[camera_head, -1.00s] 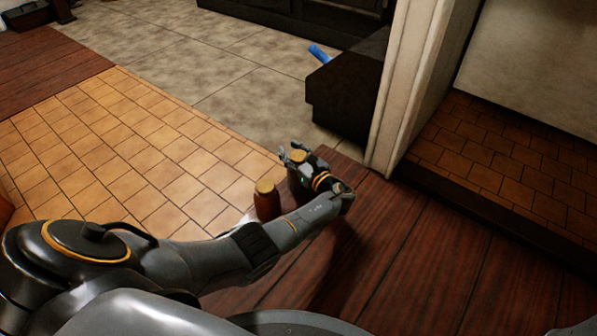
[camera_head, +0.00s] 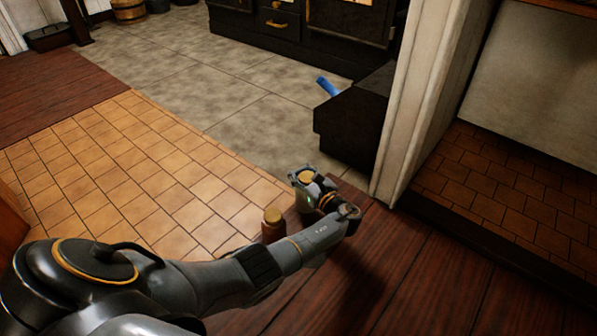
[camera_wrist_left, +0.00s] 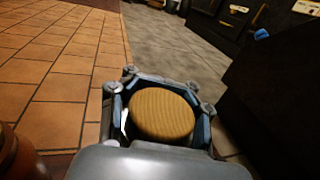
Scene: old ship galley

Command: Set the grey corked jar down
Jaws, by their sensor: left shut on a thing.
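The grey corked jar (camera_head: 304,204) is upright in my left gripper (camera_head: 305,178), near the far edge of the dark red wooden top (camera_head: 430,268). The gripper's fingers are shut around its upper part, just under the round cork. The wrist view shows the cork (camera_wrist_left: 161,114) from above, between the fingers (camera_wrist_left: 158,92); the jar's body is hidden there. I cannot tell whether the jar's base touches the wood. My right gripper is not in view.
A brown corked jar (camera_head: 274,231) stands just left of the grey one; its edge shows in the wrist view (camera_wrist_left: 16,158). A white post (camera_head: 425,110) and black block (camera_head: 355,122) rise beyond. Bare wood lies to the right.

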